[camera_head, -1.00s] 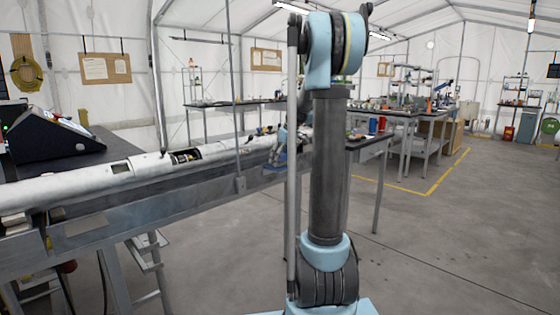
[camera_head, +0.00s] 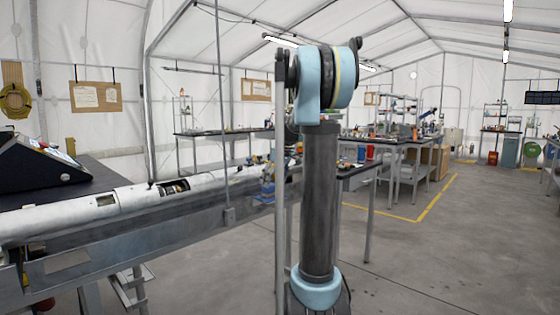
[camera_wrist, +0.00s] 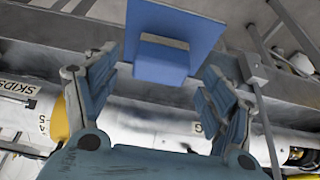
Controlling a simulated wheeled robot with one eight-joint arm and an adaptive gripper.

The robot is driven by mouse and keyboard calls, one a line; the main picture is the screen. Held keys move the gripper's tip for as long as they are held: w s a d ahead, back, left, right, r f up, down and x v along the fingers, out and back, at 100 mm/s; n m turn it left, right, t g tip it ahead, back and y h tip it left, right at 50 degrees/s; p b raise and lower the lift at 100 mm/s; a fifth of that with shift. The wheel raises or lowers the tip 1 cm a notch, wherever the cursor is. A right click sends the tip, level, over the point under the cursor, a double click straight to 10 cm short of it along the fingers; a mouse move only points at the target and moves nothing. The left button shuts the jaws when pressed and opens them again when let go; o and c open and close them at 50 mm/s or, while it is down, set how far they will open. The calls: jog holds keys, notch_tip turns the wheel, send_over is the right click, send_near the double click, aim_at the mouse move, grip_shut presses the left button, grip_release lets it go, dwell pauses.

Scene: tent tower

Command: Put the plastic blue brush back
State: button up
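A blue object, a flat plate with a smaller block on it, is in the upper middle of the wrist view (camera_wrist: 162,62); it may be the plastic blue brush, but no bristles show. My gripper (camera_wrist: 160,66) has its two blue-grey fingers spread, one on each side of the block. In the head view, small blue shapes (camera_head: 268,188) show beside the long white tube, left of my arm. My arm hides much of that spot.
The long white tube (camera_head: 125,201) lies along a grey metal stand. It also runs behind my gripper in the wrist view (camera_wrist: 150,124). A thin vertical pole (camera_head: 221,100) stands near it. Tables with tools (camera_head: 400,140) stand behind. The floor at right (camera_head: 450,260) is clear.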

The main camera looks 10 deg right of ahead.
jog(key=v, duration=1.2)
jog(key=shift+r, duration=0.3)
jog(key=s+a+f+m+g+h, duration=0.1)
jog(key=s+a+f+m, duration=0.1)
jog(key=s+f, duration=0.7)
jog(key=s+a+f+m, duration=0.2)
jog(key=s+f, duration=0.2)
jog(key=s, duration=0.9)
jog(key=s+f+m+h, duration=0.1)
jog(key=s+f+m, duration=0.2)
jog(key=s+f, duration=1.4)
notch_tip(320, 180, down, 2)
jog(key=shift+h, duration=0.3)
jog(key=shift+w+f, duration=0.2)
jog(key=shift+w, duration=0.25)
jog(key=shift+c, duration=0.3)
